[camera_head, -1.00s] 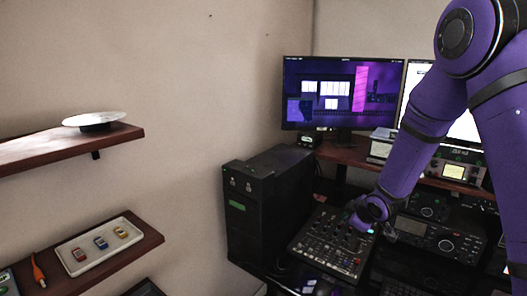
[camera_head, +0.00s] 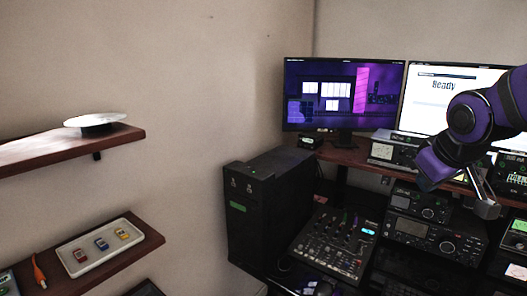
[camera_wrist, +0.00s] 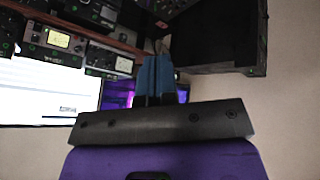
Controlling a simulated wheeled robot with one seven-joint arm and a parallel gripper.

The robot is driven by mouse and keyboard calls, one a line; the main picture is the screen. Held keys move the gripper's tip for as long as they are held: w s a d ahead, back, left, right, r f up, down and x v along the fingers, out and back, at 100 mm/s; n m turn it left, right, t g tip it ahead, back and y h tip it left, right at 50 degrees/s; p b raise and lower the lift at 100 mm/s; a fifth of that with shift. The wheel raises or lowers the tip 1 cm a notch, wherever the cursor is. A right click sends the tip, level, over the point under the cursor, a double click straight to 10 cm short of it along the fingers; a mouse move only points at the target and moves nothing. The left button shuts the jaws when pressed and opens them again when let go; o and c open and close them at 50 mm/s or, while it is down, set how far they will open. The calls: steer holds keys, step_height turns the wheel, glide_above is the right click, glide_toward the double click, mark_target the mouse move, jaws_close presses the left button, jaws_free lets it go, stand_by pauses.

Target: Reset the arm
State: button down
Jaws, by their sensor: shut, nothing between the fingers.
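My purple arm reaches in from the right edge of the head view. My gripper (camera_head: 487,209) hangs in front of the radio equipment at the right, apart from everything I can see. In the wrist view my gripper (camera_wrist: 158,62) shows blue fingers close together with nothing between them. The wrist view is upside down, with the monitor at the left and the black computer case at the upper right.
A mixer (camera_head: 338,240) stands beside the black computer case (camera_head: 268,215). Stacked radios (camera_head: 425,220) are near my gripper. Two monitors (camera_head: 343,95) stand behind. Wall shelves at the left hold a white tray (camera_head: 72,266) and a white disc (camera_head: 94,119).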

steer(key=s+a+r+m+g+y, duration=0.1)
steer(key=s+r+m, duration=0.2)
steer(key=s, duration=1.3)
steer(key=shift+a+r, duration=0.2)
steer(key=shift+a, duration=0.1)
steer(key=c, duration=1.8)
jaws_free()
steer(key=shift+c, duration=0.2)
